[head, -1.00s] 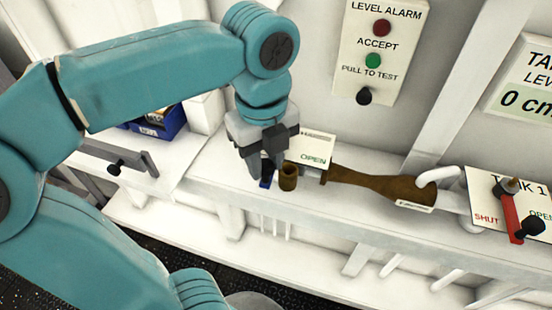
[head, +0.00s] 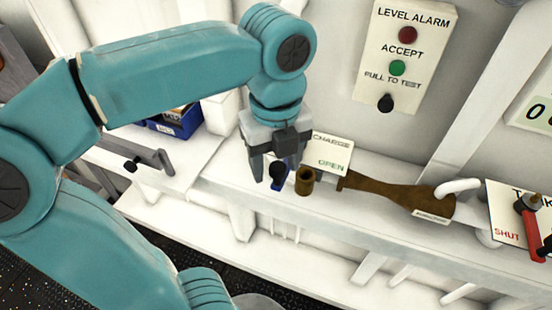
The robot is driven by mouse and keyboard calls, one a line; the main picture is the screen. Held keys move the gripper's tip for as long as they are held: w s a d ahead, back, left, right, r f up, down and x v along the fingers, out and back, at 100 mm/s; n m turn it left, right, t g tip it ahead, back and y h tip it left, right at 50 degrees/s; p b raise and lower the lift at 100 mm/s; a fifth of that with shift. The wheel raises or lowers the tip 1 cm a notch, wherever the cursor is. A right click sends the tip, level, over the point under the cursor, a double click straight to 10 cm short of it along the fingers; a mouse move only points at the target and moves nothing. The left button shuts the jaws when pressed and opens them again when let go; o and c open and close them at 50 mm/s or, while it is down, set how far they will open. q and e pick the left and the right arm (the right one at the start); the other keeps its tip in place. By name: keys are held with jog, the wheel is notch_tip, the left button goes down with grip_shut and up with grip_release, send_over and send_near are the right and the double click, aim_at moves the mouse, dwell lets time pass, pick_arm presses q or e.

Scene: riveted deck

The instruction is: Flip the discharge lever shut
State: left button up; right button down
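The discharge lever shows as a black knob (head: 279,171) with a small piece of blue arm below it, at the left end of the white ledge. Its label plate (head: 330,152) stands behind, partly covered by my gripper; "CHARGE" and a green "OPEN" can be read. My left gripper (head: 276,171) points down over the lever. Its grey fingers are apart, one on each side of the knob, and I see no clear grip on it. The lever's pivot and most of its arm are hidden. My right gripper is out of view.
A brown open cup-like fitting (head: 305,181) stands close right of the lever. A brown tapered pipe (head: 400,190) runs right along the ledge. A red tank lever (head: 531,230) is far right. The alarm panel (head: 407,55) is above; a blue bin (head: 175,123) is left.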

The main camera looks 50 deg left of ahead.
pick_arm(q)
jog(key=shift+d+r, duration=0.1)
jog(key=shift+w+r, duration=0.1)
jog(key=shift+r, duration=0.25)
notch_tip(320, 180, up, 16)
jog(key=p, duration=0.3)
jog(key=shift+f+p, duration=0.25)
jog(key=shift+p, duration=0.05)
